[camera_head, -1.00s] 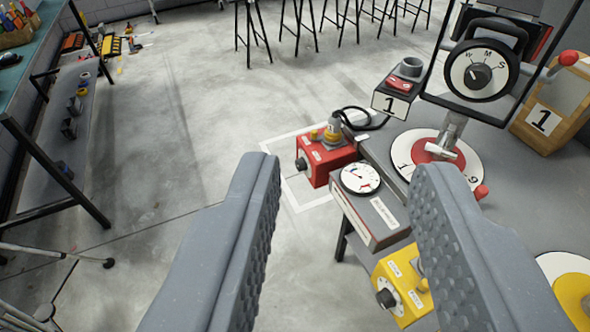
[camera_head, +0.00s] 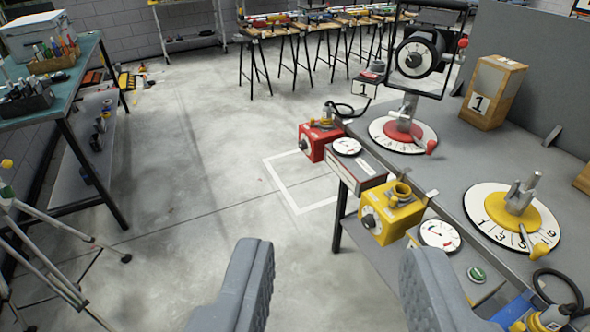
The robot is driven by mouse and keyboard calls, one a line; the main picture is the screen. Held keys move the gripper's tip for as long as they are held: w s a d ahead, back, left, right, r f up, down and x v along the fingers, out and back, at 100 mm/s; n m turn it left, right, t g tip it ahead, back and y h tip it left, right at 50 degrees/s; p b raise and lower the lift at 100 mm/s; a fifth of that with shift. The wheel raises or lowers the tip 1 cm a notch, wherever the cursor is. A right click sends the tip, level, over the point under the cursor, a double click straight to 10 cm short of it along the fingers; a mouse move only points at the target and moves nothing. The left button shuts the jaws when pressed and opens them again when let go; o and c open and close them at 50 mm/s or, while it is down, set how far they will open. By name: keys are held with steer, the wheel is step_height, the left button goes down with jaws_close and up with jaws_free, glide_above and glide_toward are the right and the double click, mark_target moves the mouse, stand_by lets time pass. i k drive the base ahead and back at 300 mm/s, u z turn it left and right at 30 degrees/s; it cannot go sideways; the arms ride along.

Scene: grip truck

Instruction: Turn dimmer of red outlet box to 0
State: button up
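The red outlet box (camera_head: 316,139) sits at the left edge of the grey table, beyond the yellow box. Its dark dimmer knob (camera_head: 304,142) is on the face toward the left; the setting is too small to read. A gauge box with a white dial (camera_head: 347,146) stands right beside it. My gripper (camera_head: 335,285) is open and empty at the bottom of the picture, well short of the red box and apart from it.
A yellow outlet box (camera_head: 392,213) with a black knob and a second gauge (camera_head: 439,235) stand nearer along the table edge. The grey table (camera_head: 455,165) carries red and yellow dial discs. Open floor (camera_head: 200,200) lies to the left; a tripod (camera_head: 50,260) and workbench (camera_head: 75,90) stand far left.

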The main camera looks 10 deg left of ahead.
mark_target(302, 145)
steer(key=u, duration=0.55)
steer(key=i, duration=1.95)
steer(key=z, duration=0.2)
